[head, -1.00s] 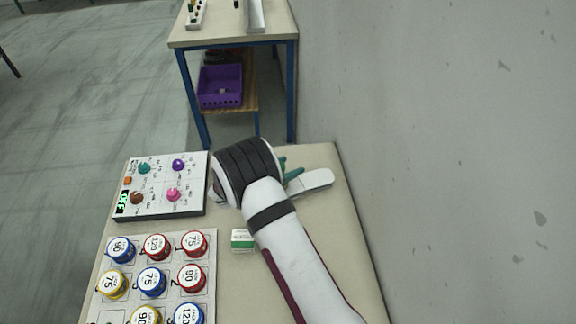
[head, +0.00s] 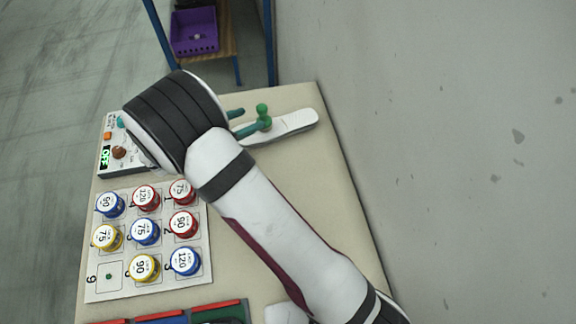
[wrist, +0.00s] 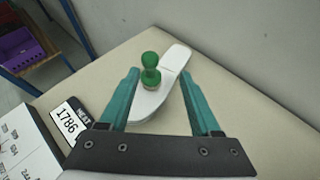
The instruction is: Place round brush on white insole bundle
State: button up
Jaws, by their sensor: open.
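The green round brush (head: 263,112) stands upright on the white insole bundle (head: 296,120), toward its near end. In the wrist view the brush (wrist: 150,72) shows its round green knob and wider head, resting on the long white bundle (wrist: 174,60). My gripper (wrist: 160,75) is open, with one teal finger on each side of the brush and bundle. A gap shows between the fingers and the brush. In the head view my wrist hides part of the gripper.
A panel with knobs (head: 105,158) is partly behind my wrist. A board of numbered round tins (head: 200,275) lies at left. A wall (head: 450,150) borders the right. A purple bin (head: 194,32) stands beyond.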

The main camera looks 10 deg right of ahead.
jog(key=s+d+r+m+g+y, duration=0.1)
jog(key=s+d+r+m+g, duration=0.3)
jog(key=s+d+m, duration=0.35)
jog(key=s+d+r+m+g+y, duration=0.1)
jog(key=s+d+r+m+g, duration=0.4)
jog(key=s+m, duration=0.4)
jog(key=s+a+m+y, duration=0.3)
jog(key=s+m+y, duration=0.1)
jog(key=s+m, duration=0.3)
jog(key=s+a+r+m+y, duration=0.1)
jog(key=s+a+m+y, duration=0.2)
jog(key=s+m+y, duration=0.2)
jog(key=s+m, duration=0.3)
jog(key=s, duration=0.1)
jog(key=shift+r+t, duration=0.2)
jog(key=shift+t, duration=0.1)
